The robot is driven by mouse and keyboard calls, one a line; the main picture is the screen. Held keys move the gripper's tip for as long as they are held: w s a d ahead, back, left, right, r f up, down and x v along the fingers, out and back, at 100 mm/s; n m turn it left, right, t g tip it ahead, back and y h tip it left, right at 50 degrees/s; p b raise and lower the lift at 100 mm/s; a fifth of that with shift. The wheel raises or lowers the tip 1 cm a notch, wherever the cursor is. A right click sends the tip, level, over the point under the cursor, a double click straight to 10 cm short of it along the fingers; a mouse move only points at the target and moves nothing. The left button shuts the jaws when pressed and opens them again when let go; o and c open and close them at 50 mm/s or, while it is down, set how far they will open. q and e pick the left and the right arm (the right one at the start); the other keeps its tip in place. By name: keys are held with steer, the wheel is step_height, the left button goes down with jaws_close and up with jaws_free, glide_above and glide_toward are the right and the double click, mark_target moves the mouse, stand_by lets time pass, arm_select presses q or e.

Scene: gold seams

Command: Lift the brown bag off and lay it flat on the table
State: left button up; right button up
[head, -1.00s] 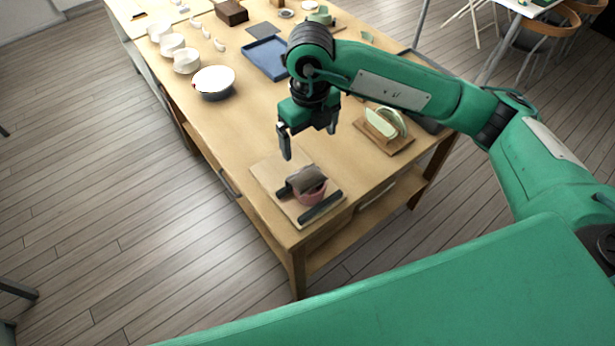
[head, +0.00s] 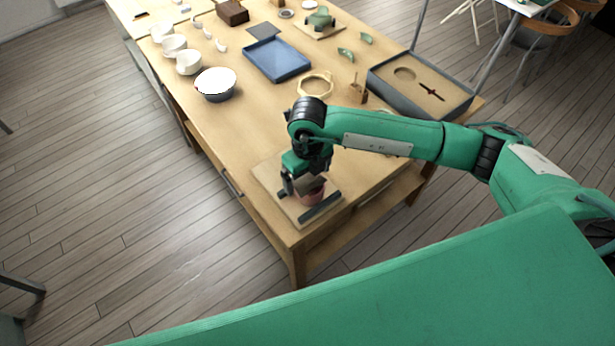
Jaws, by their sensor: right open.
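The brown bag (head: 313,183) is a small grey-brown piece lying over the top of a pinkish pot (head: 313,197). The pot stands on a pale board (head: 267,174) at the table's near corner. My right gripper (head: 304,185) is right at the bag from above, with its jaws open around or beside it; I cannot tell if they touch it. The gripper and wrist hide part of the bag. My left gripper is not in view.
Dark bars (head: 320,208) lie on the board beside the pot. On the table (head: 240,135) are a white bowl (head: 215,82), a blue tray (head: 277,60), a wooden ring (head: 315,84) and a large grey tray (head: 445,97). The table's middle left is clear.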

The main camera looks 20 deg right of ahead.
steer(key=c, duration=1.1)
steer(key=shift+c, duration=0.6)
steer(key=shift+r, duration=0.15)
